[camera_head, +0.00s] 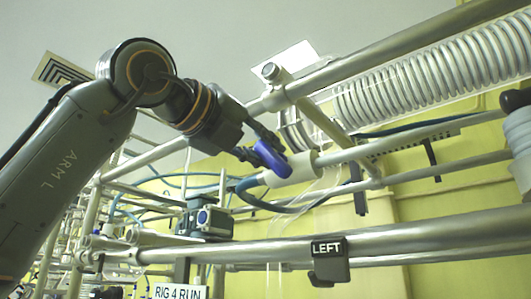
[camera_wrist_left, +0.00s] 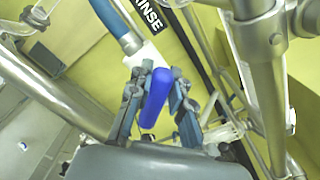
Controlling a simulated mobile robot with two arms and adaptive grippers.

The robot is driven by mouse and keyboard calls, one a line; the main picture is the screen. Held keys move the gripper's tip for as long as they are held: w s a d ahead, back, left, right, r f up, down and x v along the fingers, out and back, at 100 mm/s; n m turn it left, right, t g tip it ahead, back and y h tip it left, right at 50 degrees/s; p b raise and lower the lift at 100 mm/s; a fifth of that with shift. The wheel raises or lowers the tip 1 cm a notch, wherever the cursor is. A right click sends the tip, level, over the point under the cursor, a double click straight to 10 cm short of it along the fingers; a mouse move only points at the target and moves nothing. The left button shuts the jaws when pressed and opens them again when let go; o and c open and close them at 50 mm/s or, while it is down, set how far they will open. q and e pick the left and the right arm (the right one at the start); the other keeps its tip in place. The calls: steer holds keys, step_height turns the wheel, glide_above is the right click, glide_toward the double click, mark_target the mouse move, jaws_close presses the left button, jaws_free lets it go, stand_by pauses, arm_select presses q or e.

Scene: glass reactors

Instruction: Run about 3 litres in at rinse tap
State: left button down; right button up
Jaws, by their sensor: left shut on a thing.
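The rinse tap has a white body (camera_head: 292,170) on a rail, with a blue lever (camera_head: 270,160). My left gripper (camera_head: 262,150) reaches it from the upper left and is shut on the blue lever. In the left wrist view the lever (camera_wrist_left: 156,98) lies between the two fingers of the left gripper (camera_wrist_left: 158,100). The white tap body (camera_wrist_left: 147,56) and a blue hose (camera_wrist_left: 112,20) are beyond it. A black label reading RINSE (camera_wrist_left: 151,14) is beside the hose. I cannot tell whether water is flowing. My right gripper is not in view.
A coiled metal condenser (camera_head: 430,80) runs along the upper right. A rail with a LEFT sign (camera_head: 327,249) crosses below the tap. A blue-grey pump-like unit (camera_head: 207,220) and a RIG 4 RUN sign (camera_head: 179,292) are at lower left. Pipes crowd the lever closely.

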arm_select(q)
steer(key=shift+a, duration=0.1)
stand_by(0.3)
steer(key=c, duration=1.2)
jaws_free()
steer(key=shift+s, duration=0.1)
steer(key=v, duration=1.2)
